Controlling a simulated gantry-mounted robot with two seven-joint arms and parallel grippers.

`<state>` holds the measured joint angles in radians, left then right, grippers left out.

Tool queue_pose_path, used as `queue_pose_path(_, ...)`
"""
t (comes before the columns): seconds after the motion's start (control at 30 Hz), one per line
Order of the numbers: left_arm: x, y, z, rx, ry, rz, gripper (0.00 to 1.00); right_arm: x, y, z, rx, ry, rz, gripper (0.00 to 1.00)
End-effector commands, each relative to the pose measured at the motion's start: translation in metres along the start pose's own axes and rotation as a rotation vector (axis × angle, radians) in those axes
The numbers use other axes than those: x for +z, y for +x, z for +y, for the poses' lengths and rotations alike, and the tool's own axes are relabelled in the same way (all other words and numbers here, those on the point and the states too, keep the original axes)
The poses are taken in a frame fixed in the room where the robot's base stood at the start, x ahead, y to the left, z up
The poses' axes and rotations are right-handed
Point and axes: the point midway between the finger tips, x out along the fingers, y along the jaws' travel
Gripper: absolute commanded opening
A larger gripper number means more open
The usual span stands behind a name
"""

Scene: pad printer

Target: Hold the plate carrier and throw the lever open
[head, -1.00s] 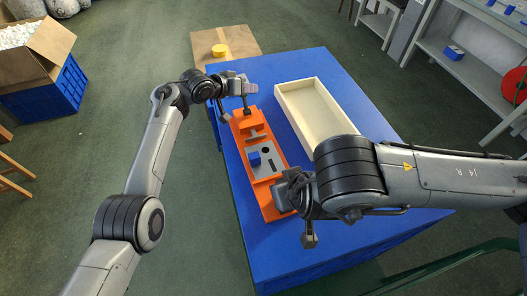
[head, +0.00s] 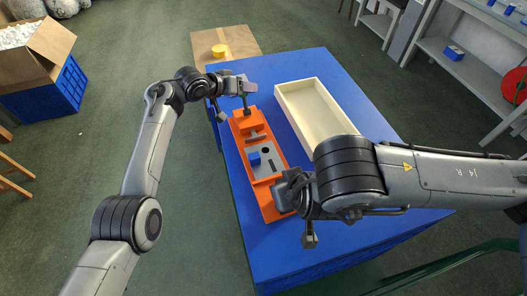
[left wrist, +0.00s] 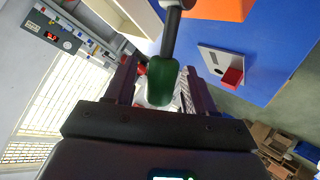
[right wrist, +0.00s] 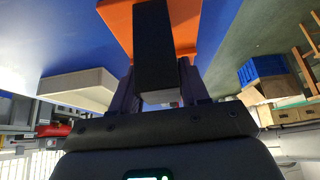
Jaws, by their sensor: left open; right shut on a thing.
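The orange pad printer (head: 276,210) lies lengthwise on the blue table. The lever's dark shaft (left wrist: 172,35) ends in a green grip (left wrist: 161,80). My left gripper (head: 234,92) is at the printer's far end. In the left wrist view its open fingers (left wrist: 158,88) stand on either side of the green grip. My right gripper (head: 283,188) is at the near end, shut on a dark bar (right wrist: 153,50) in front of the orange body. Its arm hides part of that end.
A cream open tray (head: 281,98) lies right of the printer and looks empty. My right forearm covers the table's near right. A shelf (head: 436,50) stands at the far right.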

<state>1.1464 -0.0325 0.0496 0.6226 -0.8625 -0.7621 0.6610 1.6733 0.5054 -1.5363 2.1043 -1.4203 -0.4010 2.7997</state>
Motion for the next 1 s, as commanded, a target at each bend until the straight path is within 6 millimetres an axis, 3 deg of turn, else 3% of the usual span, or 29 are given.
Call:
queue_pose_path(0.6,-0.001,-0.093,-0.001,-0.003,0.002,0.004,0.54,0.005,0.004,0.001,0.004,0.0,-0.011,0.0)
queue_pose_path(1.0,-0.001,-0.106,-0.001,-0.003,0.0,0.002,0.54,0.004,0.004,0.001,0.004,0.0,-0.011,0.0)
